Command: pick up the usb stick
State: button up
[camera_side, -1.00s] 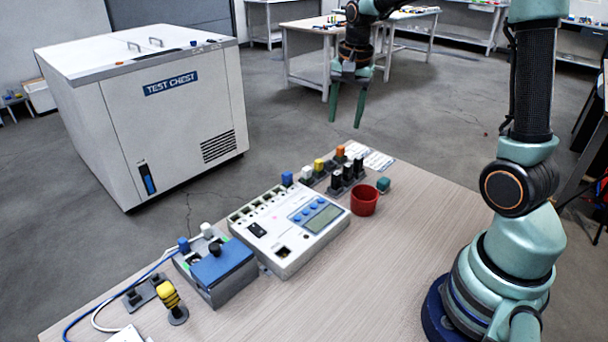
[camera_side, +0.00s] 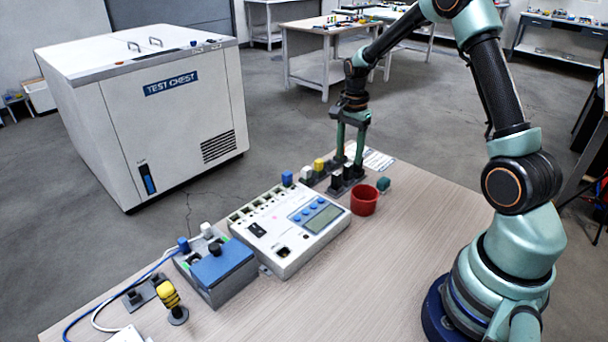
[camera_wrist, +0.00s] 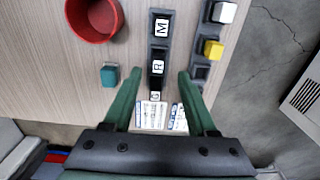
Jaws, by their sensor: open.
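No thing is marked as the usb stick, and I cannot tell for certain which one it is. A row of dark upright pieces with white lettered tops stands in a dark holder; the M piece (camera_wrist: 161,25), the R piece (camera_wrist: 157,66) and the G piece (camera_wrist: 154,97) show in the wrist view. My gripper (camera_side: 350,161) is open, pointing down over the far end of this row. In the wrist view its fingertips (camera_wrist: 160,75) are apart on either side of the row, near the R and G pieces. I see nothing held. One finger partly covers the far end in the side view.
A red cup (camera_side: 364,201) and a teal block (camera_side: 383,184) stand nearby. A white device (camera_side: 275,257) lies nearer. The table's right side is clear.

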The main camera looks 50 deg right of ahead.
aim_at(348, 165)
jog(key=f, duration=0.5)
jog(key=shift+s+a, duration=0.15)
jog(key=shift+a, duration=0.05)
jog(key=shift+c, duration=0.3)
grip_shut()
jog(key=shift+r, duration=0.1)
